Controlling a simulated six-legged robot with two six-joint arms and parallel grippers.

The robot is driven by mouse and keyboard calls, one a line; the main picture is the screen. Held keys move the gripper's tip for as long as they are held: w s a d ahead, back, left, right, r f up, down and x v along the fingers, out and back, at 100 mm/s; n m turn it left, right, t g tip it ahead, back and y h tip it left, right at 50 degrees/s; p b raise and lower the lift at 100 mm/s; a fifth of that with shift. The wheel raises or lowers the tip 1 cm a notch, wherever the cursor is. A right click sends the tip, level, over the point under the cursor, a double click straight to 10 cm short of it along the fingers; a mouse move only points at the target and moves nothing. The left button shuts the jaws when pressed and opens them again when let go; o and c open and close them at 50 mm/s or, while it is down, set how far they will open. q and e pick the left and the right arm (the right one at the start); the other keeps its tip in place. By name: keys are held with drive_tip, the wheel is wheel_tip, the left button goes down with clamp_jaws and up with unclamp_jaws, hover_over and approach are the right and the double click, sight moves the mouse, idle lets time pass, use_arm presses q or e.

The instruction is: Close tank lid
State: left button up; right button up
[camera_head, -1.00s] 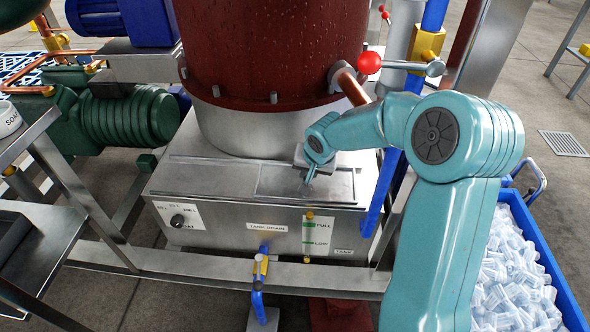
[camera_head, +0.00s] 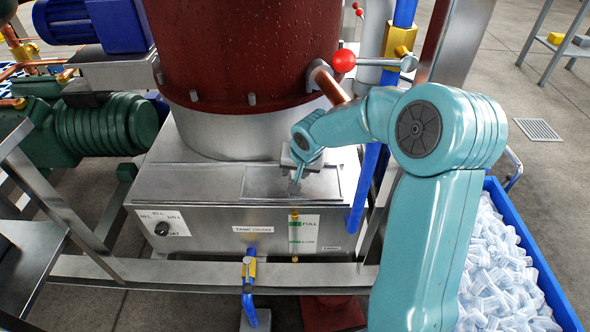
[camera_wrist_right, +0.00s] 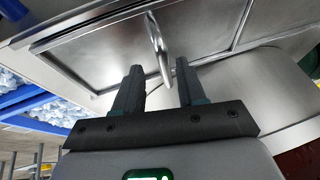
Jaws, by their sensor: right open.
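The steel tank (camera_head: 200,226) has a flat rectangular lid panel (camera_head: 262,182) at the right of its top, lying level with the surface around it as far as I can tell. In the right wrist view the lid (camera_wrist_right: 105,52) shows with a thin upright metal handle (camera_wrist_right: 159,50). My right gripper (camera_head: 296,182) is low over the lid. In the right wrist view my right gripper (camera_wrist_right: 158,78) is open, its fingers on either side of the handle's lower end. I cannot tell whether they touch it. My left gripper is not in view.
A dark red drum (camera_head: 240,50) stands on the tank behind the lid. A copper pipe and a red-knobbed valve (camera_head: 345,61) are close behind my right arm. A steel rail (camera_head: 190,277) runs across the front.

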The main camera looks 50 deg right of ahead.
use_arm(q)
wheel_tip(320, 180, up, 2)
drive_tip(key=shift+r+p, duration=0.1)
drive_tip(key=shift+p, duration=0.8)
use_arm(e)
drive_tip(key=v, duration=0.7)
drive_tip(key=shift+w+f, duration=0.1)
